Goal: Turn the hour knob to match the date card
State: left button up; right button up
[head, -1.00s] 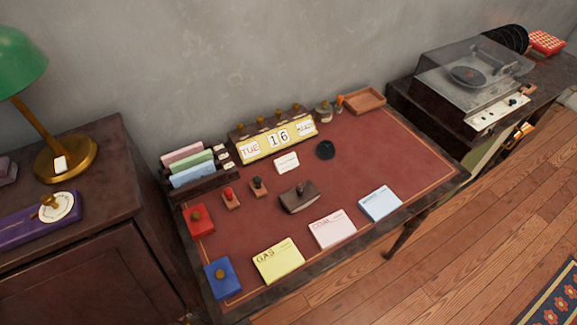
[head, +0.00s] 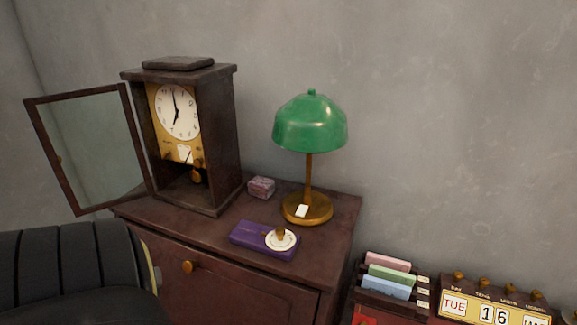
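A dark wooden clock (head: 222,135) stands on the cabinet at the left, its glass door (head: 92,145) swung open to the left. On its white dial (head: 177,111) one hand points up near 12 and the other down near 6 or 7. Below the dial, a small white card (head: 184,153) and small knob-like parts show on the brass plate; their markings are too small to read. The date display (head: 495,305) at the lower right shows TUE, 1 and 6, with the month partly cut off; brass knobs (head: 484,282) line its top. Neither gripper is in view.
A purple box (head: 250,240) bearing a round white disc lies in front. A card rack (head: 390,280) stands at right. A black ribbed padded object (head: 75,270) fills the lower left.

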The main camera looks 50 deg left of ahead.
aim_at(197, 162)
jog(key=u, duration=0.6)
jog(key=k, duration=1.05)
jog(key=u, duration=2.1)
jog(key=i, duration=0.6)
jog(key=z, duration=0.05)
